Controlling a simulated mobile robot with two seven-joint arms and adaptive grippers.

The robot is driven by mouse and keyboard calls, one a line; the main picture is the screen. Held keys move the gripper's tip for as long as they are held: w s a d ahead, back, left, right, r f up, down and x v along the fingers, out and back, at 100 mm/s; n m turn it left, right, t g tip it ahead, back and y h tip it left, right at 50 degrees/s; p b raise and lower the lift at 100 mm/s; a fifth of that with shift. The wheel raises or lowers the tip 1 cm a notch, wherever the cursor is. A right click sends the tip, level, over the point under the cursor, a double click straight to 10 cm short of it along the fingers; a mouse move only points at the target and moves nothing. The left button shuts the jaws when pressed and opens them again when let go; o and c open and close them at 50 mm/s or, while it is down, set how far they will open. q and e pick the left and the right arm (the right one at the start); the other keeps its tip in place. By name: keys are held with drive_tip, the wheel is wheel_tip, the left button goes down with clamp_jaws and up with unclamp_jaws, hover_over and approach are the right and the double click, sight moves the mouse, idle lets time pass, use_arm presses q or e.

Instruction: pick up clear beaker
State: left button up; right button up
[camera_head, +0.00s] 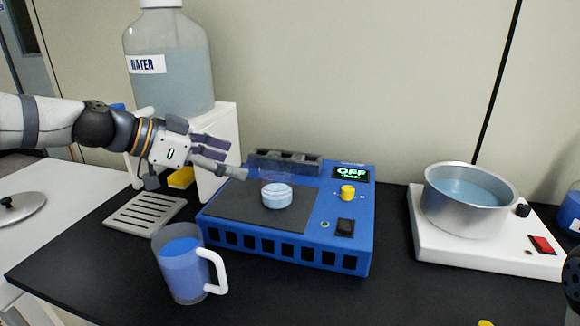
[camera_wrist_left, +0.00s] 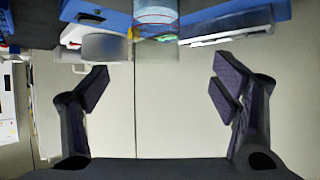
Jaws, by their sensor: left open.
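The clear beaker (camera_head: 277,196) stands upright on the dark top plate of the blue device (camera_head: 336,233), with pale blue-white contents low in it. Its upper wall is faint and hard to make out. My left gripper (camera_head: 236,158) is open and empty, to the left of the beaker and slightly above it, apart from it. In the left wrist view, what looks like the clear beaker (camera_wrist_left: 155,20) is at the top edge, between the directions of the two spread fingers and beyond their tips. My left gripper (camera_wrist_left: 160,88) has nothing between its fingers there.
A mug of blue liquid (camera_head: 182,268) stands at the front left. A water bottle (camera_head: 170,60) sits on a white stand behind my left wrist. A slotted tray (camera_head: 145,213) and yellow block (camera_head: 181,178) lie nearby. A metal pot (camera_head: 466,212) stands on a white hotplate at right.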

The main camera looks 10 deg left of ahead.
sight(276, 173)
use_arm(q)
drive_tip(key=d+f, duration=0.1)
drive_tip(key=w+d+f+b, duration=0.1)
drive_tip(key=d, duration=0.1)
drive_tip(key=shift+w+f, duration=0.15)
drive_tip(key=shift+f, duration=0.1)
drive_tip(key=x, duration=0.3)
drive_tip(key=b+x, duration=0.1)
drive_tip(key=x, duration=0.2)
drive_tip(key=shift+w+d+r, duration=0.1)
drive_tip(key=shift+w+d, duration=0.05)
drive_tip(key=shift+w, duration=0.2)
drive_tip(key=shift+w+d, duration=0.2)
drive_tip(key=shift+w, duration=0.05)
use_arm(e)
drive_tip(key=shift+g, duration=0.6)
drive_tip(key=s+f, duration=0.1)
drive_tip(key=s, duration=0.1)
drive_tip(key=s+f, duration=0.1)
drive_tip(key=s, duration=0.1)
drive_tip(key=shift+f, duration=0.35)
use_arm(q)
drive_tip(key=c, duration=1.4)
drive_tip(key=shift+r, duration=0.1)
